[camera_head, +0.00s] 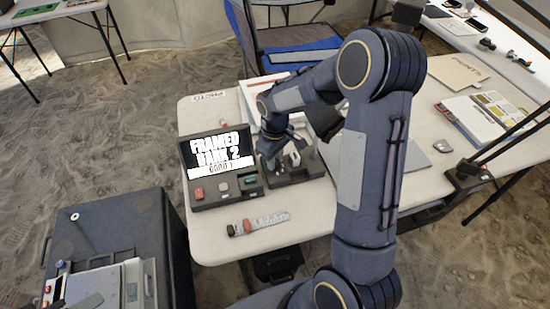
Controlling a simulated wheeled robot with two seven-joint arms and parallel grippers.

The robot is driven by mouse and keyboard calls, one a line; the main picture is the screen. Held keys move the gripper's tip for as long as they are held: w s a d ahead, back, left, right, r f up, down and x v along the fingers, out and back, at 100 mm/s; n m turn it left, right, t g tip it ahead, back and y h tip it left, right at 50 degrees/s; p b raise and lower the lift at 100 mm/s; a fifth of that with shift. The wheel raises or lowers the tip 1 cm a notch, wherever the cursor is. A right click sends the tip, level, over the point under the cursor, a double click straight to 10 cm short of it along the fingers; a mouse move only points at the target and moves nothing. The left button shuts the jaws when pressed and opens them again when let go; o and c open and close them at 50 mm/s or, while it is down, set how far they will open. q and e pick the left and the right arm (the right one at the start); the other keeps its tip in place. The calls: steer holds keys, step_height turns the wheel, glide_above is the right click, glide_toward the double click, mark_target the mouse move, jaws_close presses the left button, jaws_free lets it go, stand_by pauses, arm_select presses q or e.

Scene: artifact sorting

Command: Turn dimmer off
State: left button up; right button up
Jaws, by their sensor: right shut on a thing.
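A dark control box (305,172), which appears to hold the dimmer, sits on the white table. My right gripper (281,158) reaches down over this box from above. It is shut on a small part there, apparently the dimmer's control; the fingers and wrist hide most of it, so its setting cannot be read. Just left of the box stands a lit screen unit (213,151) showing "FRAMED BANK 2" lettering, with red, white and green buttons on its base. My left gripper is not in view.
A small strip with red and black pieces (258,223) lies near the table's front edge. To the right are a grey mouse-like object (442,146), a tray of cards (490,115) and a folder (457,71). A blue chair (300,52) stands behind the table.

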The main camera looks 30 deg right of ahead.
steer(key=shift+n, duration=0.4)
steer(key=o, duration=1)
steer(key=shift+r, duration=0.1)
step_height(320, 180, up, 8)
steer(key=shift+f, duration=0.15)
